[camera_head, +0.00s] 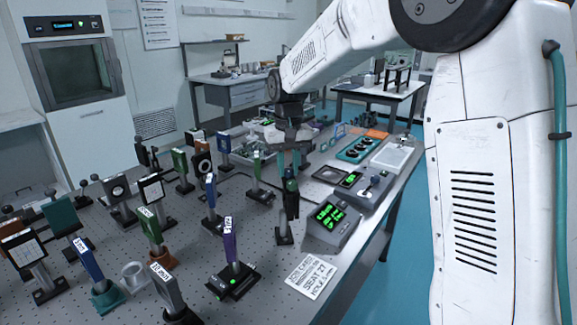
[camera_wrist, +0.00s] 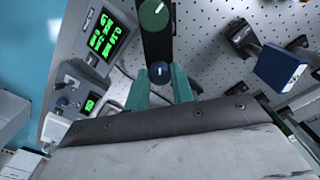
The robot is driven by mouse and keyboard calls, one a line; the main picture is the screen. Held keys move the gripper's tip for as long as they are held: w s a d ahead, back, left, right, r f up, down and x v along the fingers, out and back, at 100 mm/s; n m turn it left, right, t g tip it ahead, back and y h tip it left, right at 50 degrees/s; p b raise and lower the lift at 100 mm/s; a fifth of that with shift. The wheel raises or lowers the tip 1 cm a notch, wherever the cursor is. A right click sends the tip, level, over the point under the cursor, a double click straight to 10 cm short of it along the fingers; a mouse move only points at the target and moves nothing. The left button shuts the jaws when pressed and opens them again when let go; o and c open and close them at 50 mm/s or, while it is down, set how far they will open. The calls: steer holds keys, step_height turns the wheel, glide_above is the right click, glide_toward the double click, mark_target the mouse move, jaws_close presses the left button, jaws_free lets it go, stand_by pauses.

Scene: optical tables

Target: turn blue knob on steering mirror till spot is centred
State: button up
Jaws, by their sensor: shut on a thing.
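The steering mirror (camera_head: 290,204) stands on a post near the table's right side, below my arm; its dark mount (camera_wrist: 157,45) is seen from close up in the wrist view. The blue knob (camera_wrist: 160,71) sits at the mount's near end, with a pale line on its face. A green knob (camera_wrist: 153,14) is at the far end. My gripper (camera_wrist: 161,80) has its teal fingers on both sides of the blue knob and is shut on it. In the head view the blue knob cannot be made out. I cannot make out a light spot on any target.
A readout box with green digits (camera_head: 332,217) stands close to the right of the steering mirror, with a second box (camera_head: 366,190) behind it. A purple-plated mount (camera_head: 230,243) stands in front, left. Several other posts crowd the left. A printed card (camera_head: 312,277) lies near the edge.

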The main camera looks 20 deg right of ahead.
mark_target(288, 169)
steer(key=shift+n, duration=1.1)
steer(key=o, duration=1)
step_height(288, 169, up, 8)
steer(key=shift+f, duration=0.1)
